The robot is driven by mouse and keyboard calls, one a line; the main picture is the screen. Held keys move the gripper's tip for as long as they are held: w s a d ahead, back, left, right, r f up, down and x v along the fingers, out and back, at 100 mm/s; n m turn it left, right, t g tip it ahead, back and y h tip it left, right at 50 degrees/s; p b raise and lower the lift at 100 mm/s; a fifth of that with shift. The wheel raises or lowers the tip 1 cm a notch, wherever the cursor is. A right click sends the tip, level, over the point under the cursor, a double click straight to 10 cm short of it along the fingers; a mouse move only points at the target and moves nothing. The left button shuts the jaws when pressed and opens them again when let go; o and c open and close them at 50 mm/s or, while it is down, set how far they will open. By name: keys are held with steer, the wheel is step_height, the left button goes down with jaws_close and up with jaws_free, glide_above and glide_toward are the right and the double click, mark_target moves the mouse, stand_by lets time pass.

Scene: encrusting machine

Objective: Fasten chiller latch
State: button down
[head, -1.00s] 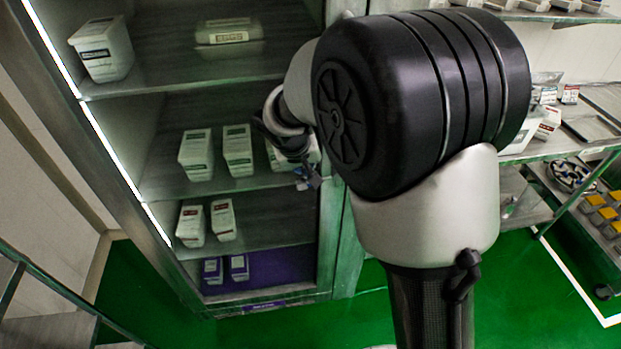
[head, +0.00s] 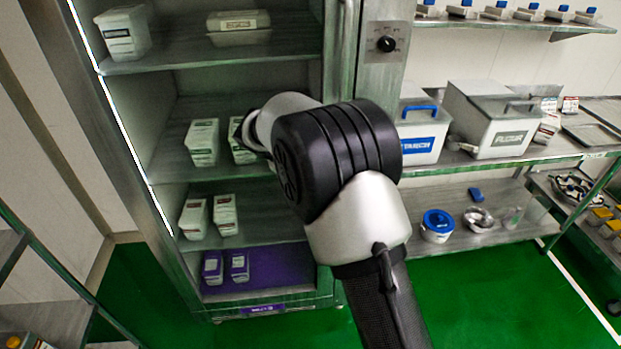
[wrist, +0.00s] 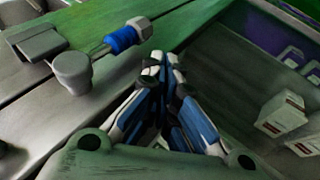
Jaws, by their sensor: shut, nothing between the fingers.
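The chiller (head: 345,50) is the tall metal cabinet at the left of the head view, with lit shelves inside. In the wrist view, the latch shows as a thin bar with a blue sleeve (wrist: 121,40) and a hexagonal end, running to a round grey post (wrist: 73,72). A grey bracket (wrist: 38,42) lies left of the post. My gripper (wrist: 152,68) is shut and empty, just below and right of the latch's hexagonal end in the picture. Contact cannot be told. In the head view my arm hides the gripper and the latch.
White cartons (head: 203,143) stand on the chiller shelves, with a purple mat (head: 280,270) at the bottom. A dial panel (head: 386,44) is right of the cabinet. A starch bin (head: 421,132) and a flour bin (head: 500,115) stand on the right-hand shelf. Green floor is clear in front.

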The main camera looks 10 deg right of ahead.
steer(key=shift+w+d+f+b, duration=0.1)
steer(key=shift+d+f+b, duration=0.3)
steer(key=shift+f, duration=0.3)
steer(key=shift+d, duration=0.1)
